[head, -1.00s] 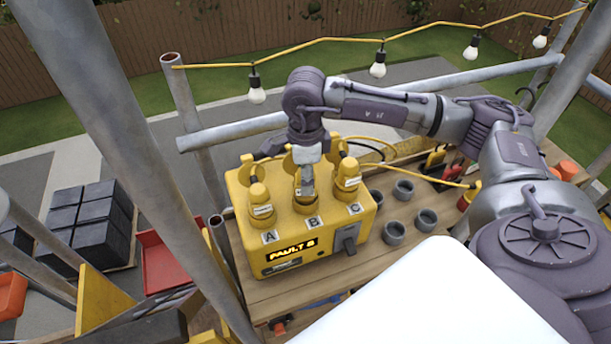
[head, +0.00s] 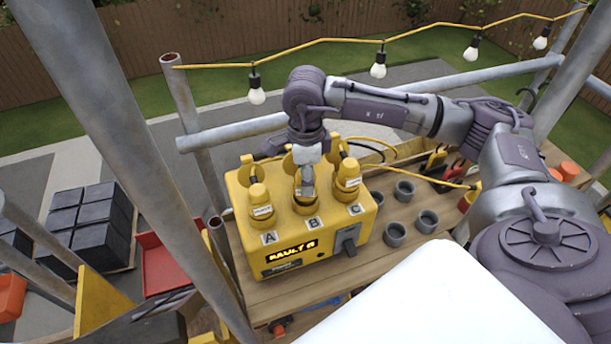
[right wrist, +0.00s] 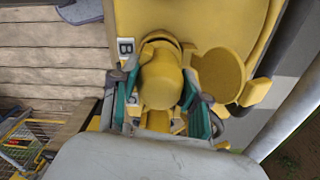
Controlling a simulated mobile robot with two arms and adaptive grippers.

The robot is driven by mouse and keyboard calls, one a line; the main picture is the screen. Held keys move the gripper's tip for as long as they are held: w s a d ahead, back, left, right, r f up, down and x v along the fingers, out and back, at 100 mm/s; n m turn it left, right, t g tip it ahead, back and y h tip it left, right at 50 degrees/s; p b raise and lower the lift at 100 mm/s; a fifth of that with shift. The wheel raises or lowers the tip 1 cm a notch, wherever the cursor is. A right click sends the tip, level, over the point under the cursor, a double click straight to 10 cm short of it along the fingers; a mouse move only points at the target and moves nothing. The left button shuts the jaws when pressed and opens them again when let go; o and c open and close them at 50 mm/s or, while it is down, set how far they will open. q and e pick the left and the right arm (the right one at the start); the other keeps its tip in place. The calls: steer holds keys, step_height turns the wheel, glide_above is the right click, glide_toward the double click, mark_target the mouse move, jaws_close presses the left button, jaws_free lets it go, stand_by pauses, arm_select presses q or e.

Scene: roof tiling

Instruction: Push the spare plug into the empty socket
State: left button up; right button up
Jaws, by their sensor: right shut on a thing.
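A yellow power box (head: 330,238) stands on the wooden bench, with positions A, B and C along its front edge. My right gripper (head: 305,178) comes down on position B. In the right wrist view my right gripper (right wrist: 160,98) is shut around a yellow plug (right wrist: 160,78), beside the B label (right wrist: 126,46). The plug's lower end is at socket B; how deep it sits cannot be told. Yellow plugs stand upright at A (head: 260,203) and C (head: 348,181). My left gripper is not in view.
Several grey cups (head: 395,234) stand on the bench (head: 385,275) right of the box. A grey lever (head: 346,240) is on the box's front. A raised yellow flap (right wrist: 220,76) is close beside the held plug. Scaffold poles (head: 150,170) stand left and behind.

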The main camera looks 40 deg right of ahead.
steer(key=shift+f+b, duration=0.6)
steer(key=shift+f, duration=0.05)
steer(key=o, duration=1)
steer(key=shift+r+p, duration=2.9)
steer(key=shift+r, duration=2.65)
